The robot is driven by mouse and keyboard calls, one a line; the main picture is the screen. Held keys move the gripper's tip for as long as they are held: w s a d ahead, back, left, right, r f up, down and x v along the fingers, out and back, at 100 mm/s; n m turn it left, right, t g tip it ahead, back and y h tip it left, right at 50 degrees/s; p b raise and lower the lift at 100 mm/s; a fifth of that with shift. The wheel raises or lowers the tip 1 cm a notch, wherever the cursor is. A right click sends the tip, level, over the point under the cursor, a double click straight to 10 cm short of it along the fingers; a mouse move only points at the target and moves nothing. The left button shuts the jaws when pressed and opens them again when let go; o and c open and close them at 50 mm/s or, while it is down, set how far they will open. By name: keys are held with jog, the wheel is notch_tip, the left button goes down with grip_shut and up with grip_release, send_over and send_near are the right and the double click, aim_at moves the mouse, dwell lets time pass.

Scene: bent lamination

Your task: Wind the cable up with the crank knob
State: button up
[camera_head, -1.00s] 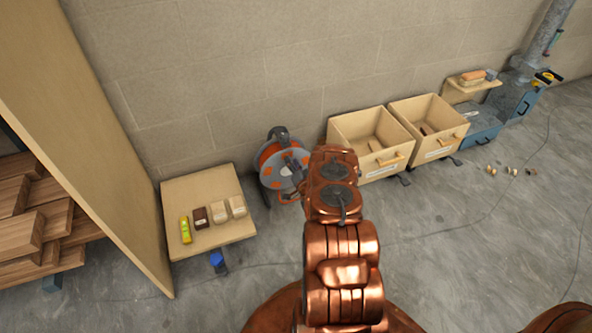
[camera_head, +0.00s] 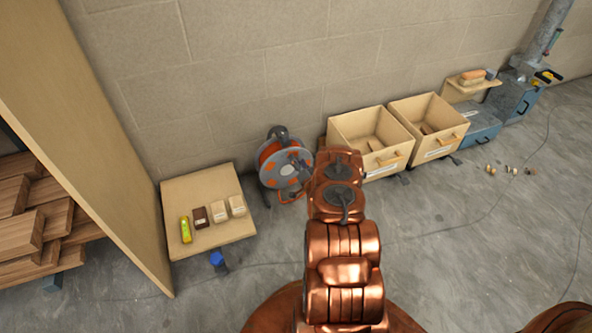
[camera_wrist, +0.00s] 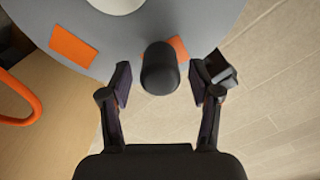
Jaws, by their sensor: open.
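The cable reel (camera_head: 272,178) stands on the floor against the wall, with a grey disc, orange patches and an orange frame. In the wrist view the grey disc (camera_wrist: 115,42) fills the top. The black crank knob (camera_wrist: 159,70) sticks out from the disc toward the camera. My gripper (camera_wrist: 168,84) is open, with one finger on each side of the knob. A gap shows between the knob and each finger. In the head view my copper arm hides part of the reel's right side. A thin dark line, possibly the cable, runs across the floor.
A low wooden table (camera_head: 205,182) with several small blocks stands left of the reel. Two wooden bins (camera_head: 384,172) stand close on its right. A blue-capped item (camera_head: 217,259) is by the table's front edge. The floor in front right is mostly clear.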

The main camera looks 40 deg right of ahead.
jog(key=shift+s+r, duration=0.1)
dwell(0.3)
jog(key=s+a+r+p, duration=0.1)
jog(key=s+a+p, duration=0.1)
jog(key=s+p, duration=0.4)
jog(key=shift+s+a+r, duration=0.2)
jog(key=shift+s+r, duration=0.05)
jog(key=shift+r, duration=0.15)
jog(key=shift+a, duration=0.1)
dwell(0.5)
